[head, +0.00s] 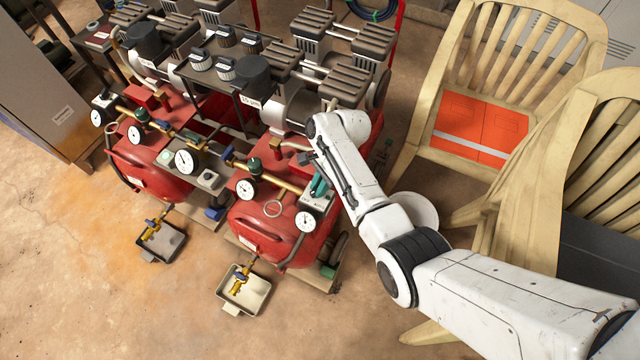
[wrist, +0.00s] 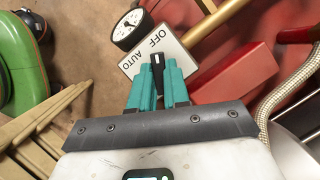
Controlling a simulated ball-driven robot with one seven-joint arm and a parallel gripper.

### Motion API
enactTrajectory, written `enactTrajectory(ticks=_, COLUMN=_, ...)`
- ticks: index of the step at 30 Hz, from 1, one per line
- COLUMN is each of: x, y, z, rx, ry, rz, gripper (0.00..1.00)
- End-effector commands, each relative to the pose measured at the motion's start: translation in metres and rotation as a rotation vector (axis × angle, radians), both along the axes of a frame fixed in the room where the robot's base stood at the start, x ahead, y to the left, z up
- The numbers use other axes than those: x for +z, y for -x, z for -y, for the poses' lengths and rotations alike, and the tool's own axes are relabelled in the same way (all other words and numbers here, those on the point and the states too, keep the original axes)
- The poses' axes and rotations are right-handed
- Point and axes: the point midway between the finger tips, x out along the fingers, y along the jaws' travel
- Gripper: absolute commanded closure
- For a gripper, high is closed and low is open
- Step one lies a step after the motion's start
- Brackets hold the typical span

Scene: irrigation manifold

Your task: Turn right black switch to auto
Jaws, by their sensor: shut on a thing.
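The right black switch (wrist: 157,62) sits on a pale plate (wrist: 183,52) marked OFF and AUTO in the wrist view. My gripper (wrist: 158,72) has teal fingers closed around the switch, one on each side. In the head view the gripper (head: 318,188) is at the front right of the right red compressor tank (head: 275,235), over the switch plate (head: 318,200). There the fingers hide the switch. The knob points up between the OFF and AUTO words in the wrist view; its exact setting is hard to tell.
A round gauge (head: 306,221) stands just beside the plate, with brass pipe (head: 272,186) to its left. Another switch box (head: 207,179) is on the middle left. The floor (head: 120,290) in front is mostly clear, with two small trays.

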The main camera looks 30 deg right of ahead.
Motion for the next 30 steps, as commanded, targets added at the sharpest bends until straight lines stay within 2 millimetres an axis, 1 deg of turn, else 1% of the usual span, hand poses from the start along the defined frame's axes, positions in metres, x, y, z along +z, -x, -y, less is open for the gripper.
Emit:
enactTrajectory(ticks=10, x=0.0001, y=-0.0001, z=0.0001, rx=0.009, ry=0.000, rz=0.000, gripper=1.00)
enactTrajectory(ticks=16, x=0.0000, y=-0.0007, z=0.0002, rx=0.067, ry=0.000, rz=-0.002, gripper=1.00)
enactTrajectory(ticks=23, x=-0.0002, y=-0.0023, z=0.0000, rx=0.226, ry=-0.001, rz=-0.001, gripper=1.00)
enactTrajectory(ticks=30, x=-0.0008, y=-0.0036, z=-0.0005, rx=0.451, ry=0.000, rz=0.000, gripper=1.00)
